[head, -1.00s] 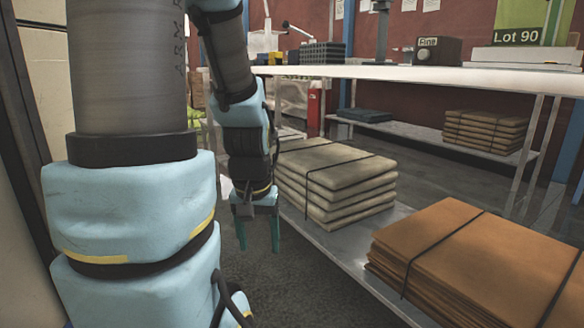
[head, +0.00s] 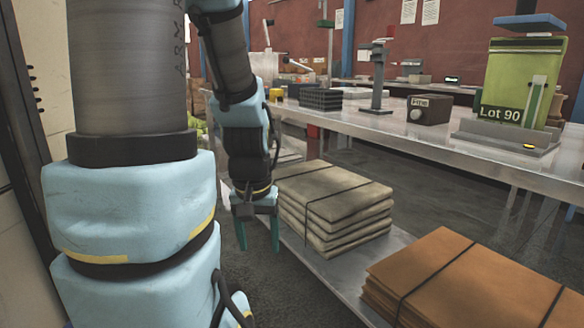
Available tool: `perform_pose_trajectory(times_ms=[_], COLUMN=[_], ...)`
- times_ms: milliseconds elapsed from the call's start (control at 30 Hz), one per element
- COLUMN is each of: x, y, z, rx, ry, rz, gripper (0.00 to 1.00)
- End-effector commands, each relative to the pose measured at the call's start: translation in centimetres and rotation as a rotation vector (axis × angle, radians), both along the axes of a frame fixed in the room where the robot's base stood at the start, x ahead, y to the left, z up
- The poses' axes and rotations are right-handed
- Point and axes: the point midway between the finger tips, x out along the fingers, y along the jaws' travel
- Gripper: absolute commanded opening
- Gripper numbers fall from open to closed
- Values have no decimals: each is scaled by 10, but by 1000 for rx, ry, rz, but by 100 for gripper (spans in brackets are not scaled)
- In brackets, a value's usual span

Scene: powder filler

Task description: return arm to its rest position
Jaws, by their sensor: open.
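My arm hangs down at the left of the head view, with its large pale blue links close to the camera. My gripper (head: 258,235) points downward near the centre left, its two green fingers apart with nothing between them. It hangs over the dark floor, to the left of the low metal shelf (head: 318,268). It appears clear of the stack of beige folded sacks (head: 335,200) on that shelf.
A stack of brown sheets (head: 485,275) lies on the same shelf at lower right. The metal worktop (head: 400,132) above holds a dark box (head: 430,110), a black crate (head: 321,99) and a green "Lot 90" bag (head: 520,80). Open floor (head: 440,190) shows behind.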

Motion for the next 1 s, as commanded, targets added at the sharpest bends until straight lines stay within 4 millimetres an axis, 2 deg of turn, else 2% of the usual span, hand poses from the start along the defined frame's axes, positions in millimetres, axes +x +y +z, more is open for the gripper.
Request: perform_pose_trajectory(times_ms=[33,400,600,800,1000], x=[0,0,0,0,0], y=[0,0,0,0,0], z=[34,150,202,223,222], rx=[0,0,0,0,0], ry=[0,0,0,0,0], rz=[0,0,0,0,0], gripper=[68,68,68,68,68])
